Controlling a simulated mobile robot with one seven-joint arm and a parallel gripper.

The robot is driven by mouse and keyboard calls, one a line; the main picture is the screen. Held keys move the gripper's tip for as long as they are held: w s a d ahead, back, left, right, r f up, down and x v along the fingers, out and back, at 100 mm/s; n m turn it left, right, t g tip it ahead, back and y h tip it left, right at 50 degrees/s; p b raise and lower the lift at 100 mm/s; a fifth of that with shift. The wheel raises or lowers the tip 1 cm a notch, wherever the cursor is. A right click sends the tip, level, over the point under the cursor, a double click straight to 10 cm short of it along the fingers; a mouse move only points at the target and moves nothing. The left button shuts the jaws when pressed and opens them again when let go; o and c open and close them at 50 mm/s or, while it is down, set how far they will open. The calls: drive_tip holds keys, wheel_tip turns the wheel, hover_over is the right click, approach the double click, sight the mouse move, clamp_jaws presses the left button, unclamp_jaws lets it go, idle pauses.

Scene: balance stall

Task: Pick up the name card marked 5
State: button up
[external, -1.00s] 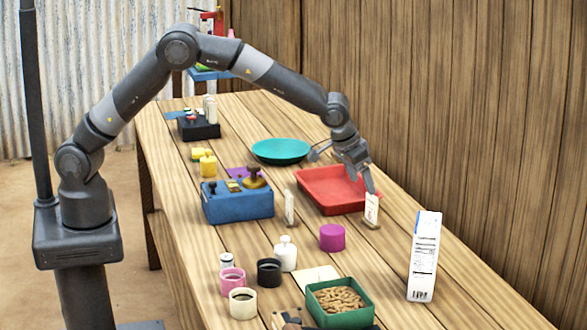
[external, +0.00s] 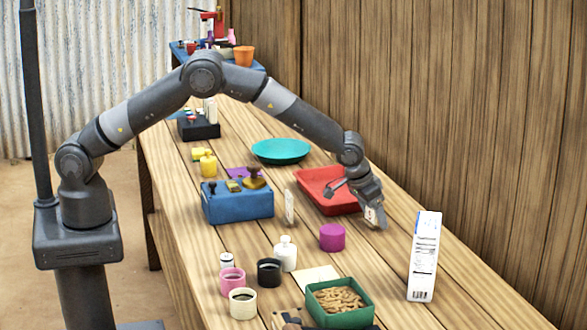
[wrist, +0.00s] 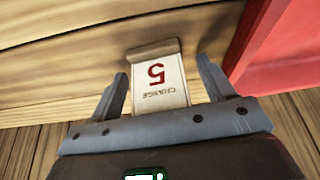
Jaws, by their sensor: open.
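The name card marked 5 (wrist: 158,78) is a small cream card with a red 5 and the word CHANGE, both upside down in the wrist view. In the external view the card (external: 371,215) stands on the table by the red tray's near corner, partly hidden by my gripper. My gripper (wrist: 162,75) is open, with one finger on either side of the card. In the wrist view gaps show between the card and both fingers. In the external view my gripper (external: 360,205) is low over the card.
The red tray (external: 313,176) lies just behind my gripper; its wall (wrist: 268,50) is close on the right in the wrist view. A second card (external: 290,207) stands to the left. A magenta tub (external: 332,237) and a white carton (external: 424,256) stand nearer the camera.

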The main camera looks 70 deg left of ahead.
drive_tip(key=shift+c, duration=0.5)
drive_tip(key=c, duration=1)
drive_tip(key=shift+o, duration=0.2)
drive_tip(key=shift+r, duration=0.1)
